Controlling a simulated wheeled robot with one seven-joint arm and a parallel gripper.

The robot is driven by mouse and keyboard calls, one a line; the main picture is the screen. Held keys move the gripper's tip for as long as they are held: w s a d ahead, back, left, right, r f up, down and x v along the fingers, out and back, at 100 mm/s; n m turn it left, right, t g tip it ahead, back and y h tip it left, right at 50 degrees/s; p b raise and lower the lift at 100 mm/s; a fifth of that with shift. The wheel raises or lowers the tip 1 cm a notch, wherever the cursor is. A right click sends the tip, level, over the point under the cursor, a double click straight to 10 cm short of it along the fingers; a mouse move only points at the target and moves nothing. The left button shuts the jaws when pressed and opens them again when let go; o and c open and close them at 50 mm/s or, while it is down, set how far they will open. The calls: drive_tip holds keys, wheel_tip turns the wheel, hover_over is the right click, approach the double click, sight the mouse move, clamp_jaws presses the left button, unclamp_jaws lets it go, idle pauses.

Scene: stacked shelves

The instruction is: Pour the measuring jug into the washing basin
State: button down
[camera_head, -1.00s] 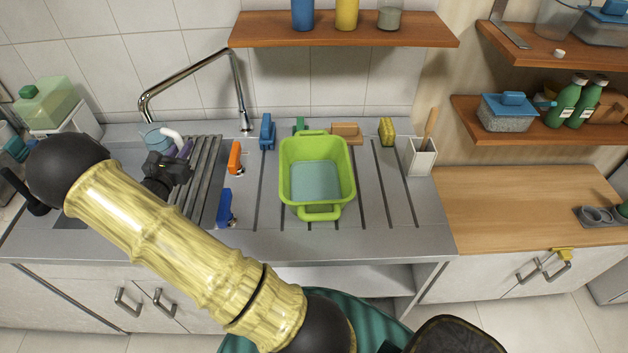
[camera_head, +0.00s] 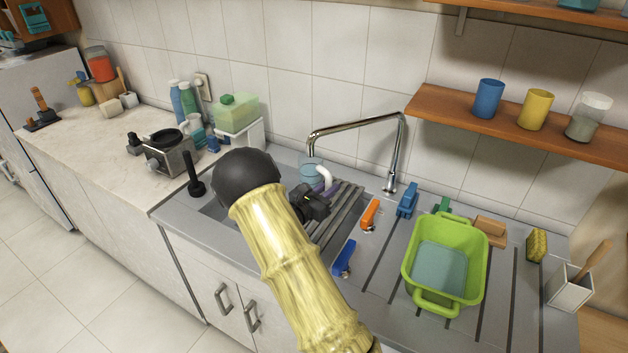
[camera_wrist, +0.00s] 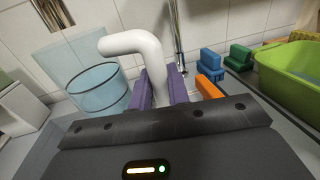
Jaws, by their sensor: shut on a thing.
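The measuring jug (camera_head: 311,171) is clear blue with a white handle (camera_head: 326,178). My gripper (camera_head: 327,188) is shut on the handle, left of the tap and above the sink area. In the wrist view the purple fingers (camera_wrist: 160,88) are closed around the white handle, with the jug (camera_wrist: 98,88) to the left of them. What is in the jug I cannot tell. The washing basin (camera_head: 430,299) is a green tub on the ribbed drainer, to the right of my gripper and apart from the jug. A blue-grey surface shows inside it. Its edge is also in the wrist view (camera_wrist: 286,82).
The tap (camera_head: 392,150) stands between jug and basin, towards the wall. Orange (camera_head: 370,213) and blue (camera_head: 343,258) items lie on the drainer between them. A shelf (camera_head: 520,125) with cups hangs above the basin. A green container (camera_head: 237,112) stands behind left.

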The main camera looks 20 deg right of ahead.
idle(0.7)
drive_tip(key=s+d+m+g+p, duration=0.2)
drive_tip(key=s+d+m+g, duration=0.1)
drive_tip(key=s, duration=0.4)
drive_tip(key=s+d+m+g+p, duration=0.3)
drive_tip(key=s+d+g, duration=0.2)
drive_tip(key=s, duration=0.3)
drive_tip(key=s+d+m+g+h+p, duration=0.1)
drive_tip(key=s+d+m+g+p, duration=0.2)
drive_tip(key=s+g, duration=0.3)
drive_tip(key=shift+s+d, duration=0.35)
drive_tip(key=shift+s, duration=0.25)
drive_tip(key=shift+s+d, duration=0.3)
drive_tip(key=shift+s, duration=0.3)
